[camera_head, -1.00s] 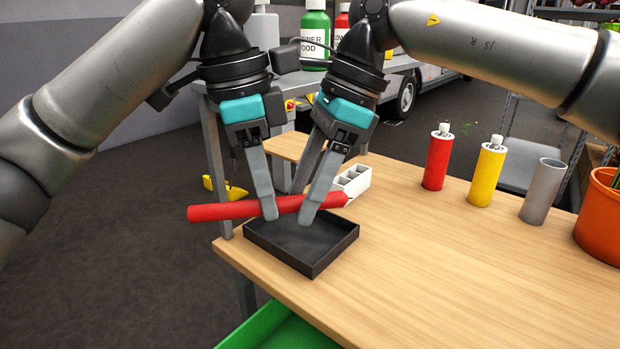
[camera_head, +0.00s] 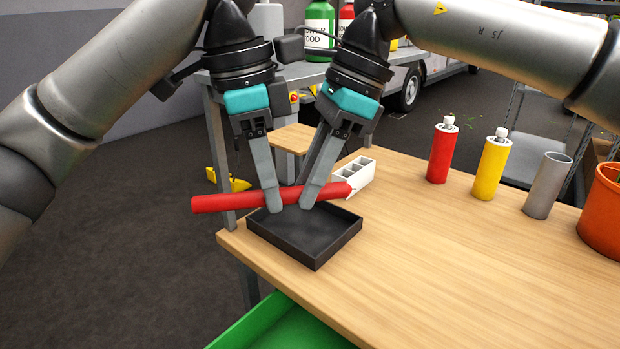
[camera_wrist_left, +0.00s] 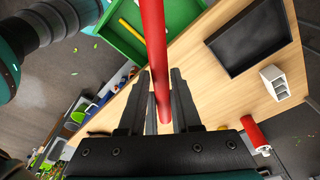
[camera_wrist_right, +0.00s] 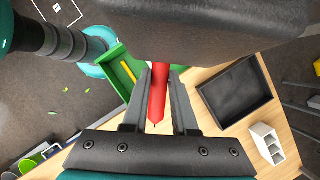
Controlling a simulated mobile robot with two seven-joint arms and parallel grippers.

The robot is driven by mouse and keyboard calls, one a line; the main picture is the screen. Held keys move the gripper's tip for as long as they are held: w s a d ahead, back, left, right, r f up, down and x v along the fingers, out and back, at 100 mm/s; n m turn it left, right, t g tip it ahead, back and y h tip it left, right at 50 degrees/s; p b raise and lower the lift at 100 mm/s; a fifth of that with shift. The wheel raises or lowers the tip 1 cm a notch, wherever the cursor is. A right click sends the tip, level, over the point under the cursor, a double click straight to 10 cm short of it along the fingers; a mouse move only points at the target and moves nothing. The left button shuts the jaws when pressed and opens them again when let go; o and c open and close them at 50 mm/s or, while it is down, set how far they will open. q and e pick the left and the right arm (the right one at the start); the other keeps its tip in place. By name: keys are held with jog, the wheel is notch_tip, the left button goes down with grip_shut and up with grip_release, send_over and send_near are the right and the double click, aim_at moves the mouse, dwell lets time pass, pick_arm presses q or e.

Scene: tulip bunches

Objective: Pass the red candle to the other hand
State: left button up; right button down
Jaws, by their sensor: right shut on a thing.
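The red candle (camera_head: 225,201) is a long smooth stick, held nearly level above the black tray (camera_head: 336,247), its tapered end to the right. My right gripper (camera_head: 307,203) is shut on it near the tapered end. My left gripper (camera_head: 275,206) is close beside it, with its fingers on either side of the candle. In the left wrist view the candle (camera_wrist_left: 155,45) passes between the left fingers (camera_wrist_left: 160,88), with a gap showing, so that gripper looks open. In the right wrist view the candle (camera_wrist_right: 158,95) lies between the right fingers.
A white compartment block (camera_head: 357,178) stands behind the tray. A red bottle (camera_head: 441,154), a yellow bottle (camera_head: 490,168), a grey cylinder (camera_head: 547,186) and an orange pot (camera_head: 603,215) stand on the right. A green bin (camera_head: 285,325) is below the front edge. The table's middle is clear.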

pick_arm(q)
jog(key=o, duration=0.4)
